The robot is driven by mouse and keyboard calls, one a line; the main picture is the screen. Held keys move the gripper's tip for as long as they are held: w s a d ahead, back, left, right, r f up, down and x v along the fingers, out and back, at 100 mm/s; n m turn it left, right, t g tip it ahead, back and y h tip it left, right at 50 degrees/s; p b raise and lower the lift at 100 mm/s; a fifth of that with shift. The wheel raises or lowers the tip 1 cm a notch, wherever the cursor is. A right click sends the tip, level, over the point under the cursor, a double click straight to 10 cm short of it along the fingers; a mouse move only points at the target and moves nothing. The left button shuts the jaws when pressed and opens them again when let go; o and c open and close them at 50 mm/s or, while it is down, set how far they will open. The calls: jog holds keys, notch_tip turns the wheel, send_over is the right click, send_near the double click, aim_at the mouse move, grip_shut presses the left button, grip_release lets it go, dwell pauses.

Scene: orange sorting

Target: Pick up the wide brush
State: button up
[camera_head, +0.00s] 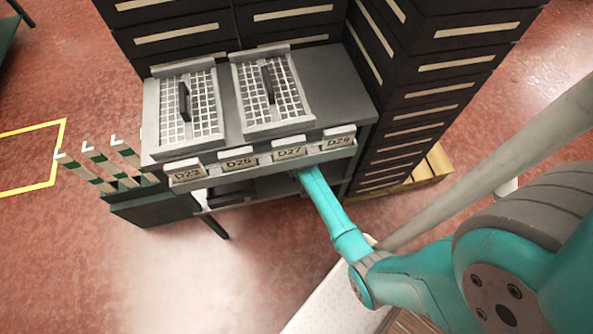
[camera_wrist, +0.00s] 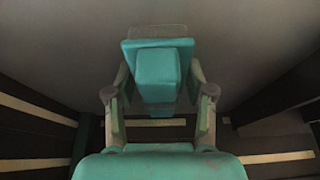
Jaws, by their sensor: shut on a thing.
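In the wrist view, my gripper (camera_wrist: 160,92) has its two fingers closed in on either side of a teal block-shaped thing (camera_wrist: 155,72). This appears to be the wide brush, with a broader teal part and a grey-brown strip at its far end. Its bristles cannot be made out clearly. In the head view, my teal arm reaches in under the front of the grey bench, and the gripper and brush are hidden there.
The grey bench (camera_head: 338,88) carries two wire-grid trays (camera_head: 188,104) (camera_head: 272,92) with dark handles. Tags D23, D25, D27 and D29 line its front edge. Dark drawer cabinets (camera_head: 430,70) stand behind and right. A rack (camera_head: 105,168) stands left. Red floor lies open at front left.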

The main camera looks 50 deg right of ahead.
jog(key=shift+r, duration=0.5)
notch_tip(320, 180, up, 2)
jog(key=shift+r, duration=0.2)
jog(key=s+a, duration=1)
jog(key=s, duration=0.5)
